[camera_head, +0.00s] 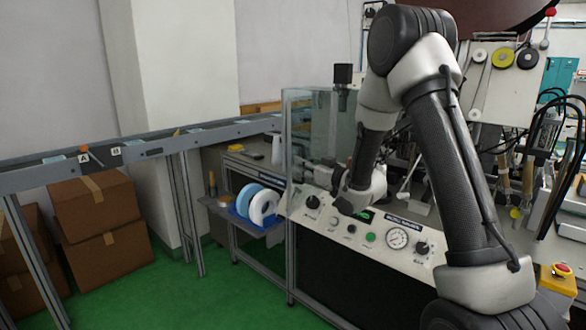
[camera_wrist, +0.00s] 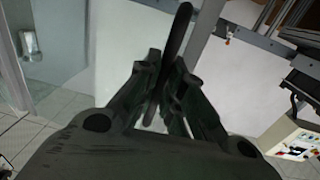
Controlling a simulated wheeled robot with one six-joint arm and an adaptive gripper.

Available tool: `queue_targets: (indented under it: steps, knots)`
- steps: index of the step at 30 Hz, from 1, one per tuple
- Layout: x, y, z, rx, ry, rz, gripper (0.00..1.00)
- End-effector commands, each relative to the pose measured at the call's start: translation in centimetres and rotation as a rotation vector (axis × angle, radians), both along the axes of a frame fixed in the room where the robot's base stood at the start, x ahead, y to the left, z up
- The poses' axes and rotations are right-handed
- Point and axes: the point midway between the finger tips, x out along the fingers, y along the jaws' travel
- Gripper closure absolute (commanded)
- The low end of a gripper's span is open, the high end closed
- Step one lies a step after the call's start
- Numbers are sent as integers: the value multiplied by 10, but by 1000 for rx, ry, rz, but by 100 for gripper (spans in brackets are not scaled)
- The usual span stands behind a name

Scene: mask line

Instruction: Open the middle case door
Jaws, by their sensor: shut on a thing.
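The case (camera_head: 310,115) has clear panels in a grey frame and stands in the middle of the head view, left of my arm. In the wrist view, my gripper (camera_wrist: 165,75) is shut around a thin dark bar, which looks like the door handle (camera_wrist: 180,32). The head view shows my gripper (camera_head: 303,166) at the case's front, pointing left. The fingers hide part of the handle. I cannot tell from these frames whether the door stands ajar.
A control panel (camera_head: 350,237) with knobs and a gauge lies below my gripper. A conveyor (camera_head: 150,147) runs along the left. Blue and white rolls (camera_head: 262,207) sit on a low shelf left of the case. Cardboard boxes (camera_head: 95,205) stand at far left. Green floor (camera_head: 190,295) is open in front.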

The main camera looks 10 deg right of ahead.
Motion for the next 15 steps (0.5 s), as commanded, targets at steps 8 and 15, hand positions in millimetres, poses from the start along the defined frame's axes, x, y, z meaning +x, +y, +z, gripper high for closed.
queue_targets:
  steps: [8, 15]
  knots:
    - [-8, -25, 1, 1, 0, -1, 100]
    - [-11, -31, 1, 2, -1, 0, 100]
